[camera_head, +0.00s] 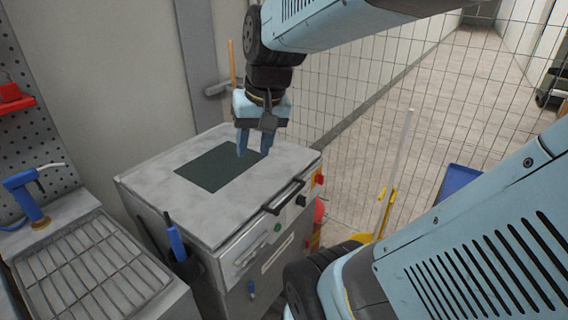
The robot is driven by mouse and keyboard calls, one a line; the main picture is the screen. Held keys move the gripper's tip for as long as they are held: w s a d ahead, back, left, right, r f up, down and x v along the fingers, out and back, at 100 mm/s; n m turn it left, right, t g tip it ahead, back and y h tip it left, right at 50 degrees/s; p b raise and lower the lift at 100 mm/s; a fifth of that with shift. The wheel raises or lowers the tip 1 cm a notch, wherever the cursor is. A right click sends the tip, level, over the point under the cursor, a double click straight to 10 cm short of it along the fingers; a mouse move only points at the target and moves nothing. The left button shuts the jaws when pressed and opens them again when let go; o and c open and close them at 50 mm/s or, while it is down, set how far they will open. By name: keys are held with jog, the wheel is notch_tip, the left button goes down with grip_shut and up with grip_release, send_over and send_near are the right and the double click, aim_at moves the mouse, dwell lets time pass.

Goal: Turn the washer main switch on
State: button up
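The washer (150,190) is a grey metal cabinet with a dark panel (205,170) in its top and a black handle (284,196) at the front edge. A small red and yellow switch (319,180) sits at the right end of its front, likely the main switch; its position is too small to read. A black knob (300,200) and a green button (278,227) are left of it. My gripper (254,151) points down over the lid, left of and behind the switch. Its blue fingers are apart, with nothing seen between them.
A sink with a grate (85,265) and a blue spray nozzle (22,180) stands at left. A blue-handled tool (176,240) hangs on the washer's side. A mesh fence (400,85), a pale pole (399,150) and a yellow object (362,237) are at right.

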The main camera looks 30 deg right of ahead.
jog(key=w+d+f+m+g+y, duration=0.2)
jog(key=w+d+f+m+y, duration=0.4)
jog(key=w+d+f+m, duration=0.15)
jog(key=m+t, duration=1.5)
jog(key=m, duration=0.6)
send_near(321, 179)
jog(key=x, duration=0.8)
jog(key=shift+w+d+f, duration=0.15)
jog(key=shift+w+d, duration=0.05)
jog(key=shift+w, duration=0.25)
jog(key=shift+c, duration=0.3)
